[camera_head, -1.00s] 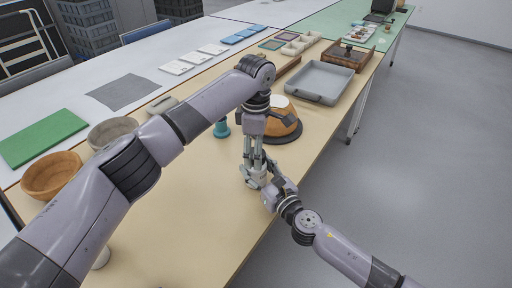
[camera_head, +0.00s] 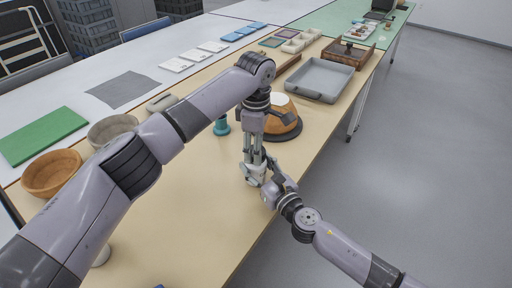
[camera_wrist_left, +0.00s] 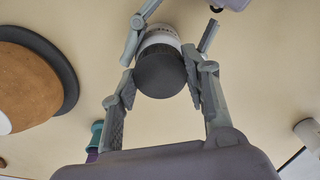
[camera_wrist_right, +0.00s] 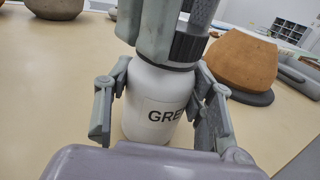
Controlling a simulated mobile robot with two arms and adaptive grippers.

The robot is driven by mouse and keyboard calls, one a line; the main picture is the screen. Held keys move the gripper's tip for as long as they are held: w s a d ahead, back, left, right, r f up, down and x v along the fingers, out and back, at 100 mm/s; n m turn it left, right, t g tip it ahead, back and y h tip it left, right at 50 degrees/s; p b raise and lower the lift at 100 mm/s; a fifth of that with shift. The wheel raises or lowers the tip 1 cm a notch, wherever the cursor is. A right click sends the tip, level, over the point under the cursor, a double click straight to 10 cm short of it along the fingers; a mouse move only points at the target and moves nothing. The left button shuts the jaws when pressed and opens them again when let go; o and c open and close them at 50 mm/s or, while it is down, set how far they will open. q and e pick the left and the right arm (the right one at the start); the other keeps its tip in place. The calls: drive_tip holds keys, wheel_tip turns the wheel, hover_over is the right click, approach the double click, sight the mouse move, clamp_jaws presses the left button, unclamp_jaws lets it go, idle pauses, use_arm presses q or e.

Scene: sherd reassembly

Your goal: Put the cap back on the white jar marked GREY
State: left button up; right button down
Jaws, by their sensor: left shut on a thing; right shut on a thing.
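The white jar (camera_wrist_right: 150,105) stands upright on the table, with part of its label, "GRE", showing in the right wrist view. My right gripper (camera_head: 270,188) is shut around the jar's body from the side. The dark ribbed cap (camera_wrist_right: 187,46) is at the top of the jar, and its lower edge looks in contact with the jar's shoulder. I cannot tell whether it is fully seated. My left gripper (camera_head: 254,172) reaches down from above and is shut on the cap, whose flat dark top (camera_wrist_left: 160,72) shows between its fingers in the left wrist view.
A teal object (camera_head: 221,126) and an orange-brown pot (camera_head: 284,120) on a dark round base stand just behind the grippers. A grey tray (camera_head: 320,80) lies farther back. Bowls (camera_head: 50,175) are at the left. The table's front edge is close to my right arm.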

use_arm(q)
drive_tip(key=m, duration=1.4)
drive_tip(key=shift+f+m, duration=0.1)
drive_tip(key=shift+m, duration=0.3)
drive_tip(key=m, duration=0.9)
drive_tip(key=shift+m, duration=0.4)
drive_tip(key=m, duration=0.7)
drive_tip(key=shift+m, duration=0.3)
drive_tip(key=m, duration=0.4)
drive_tip(key=o, duration=1.4)
drive_tip(key=shift+c, duration=0.2)
